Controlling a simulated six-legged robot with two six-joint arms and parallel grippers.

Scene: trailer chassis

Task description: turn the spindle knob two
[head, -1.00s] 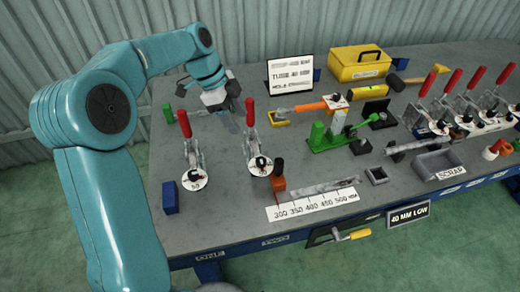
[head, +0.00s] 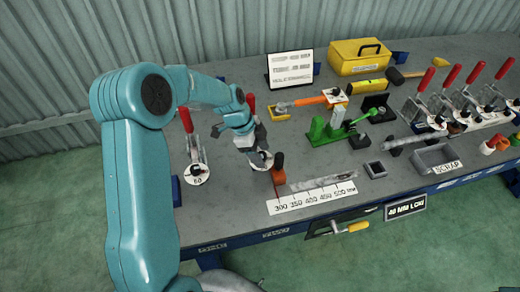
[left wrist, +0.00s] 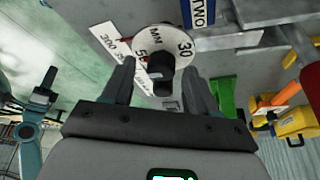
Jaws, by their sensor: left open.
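Spindle knob two is a black knob (left wrist: 160,75) on a round white dial (left wrist: 148,48) marked 30, 50 and MM, next to a "TWO" label (left wrist: 203,12). My left gripper (left wrist: 160,72) is open, with one finger on each side of the knob in the left wrist view. I cannot tell whether the fingers touch it. In the head view my left gripper (head: 258,156) is over the second clamp's dial (head: 263,167) and hides most of the knob. The clamp's red handle (head: 250,104) shows behind the gripper.
The first red-handled clamp (head: 192,148) stands to the left. An orange-and-black block (head: 278,168) stands just right of the dial, with a white ruler strip (head: 312,198) in front. A green clamp (head: 325,130) and a grey scrap bin (head: 440,160) are further right.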

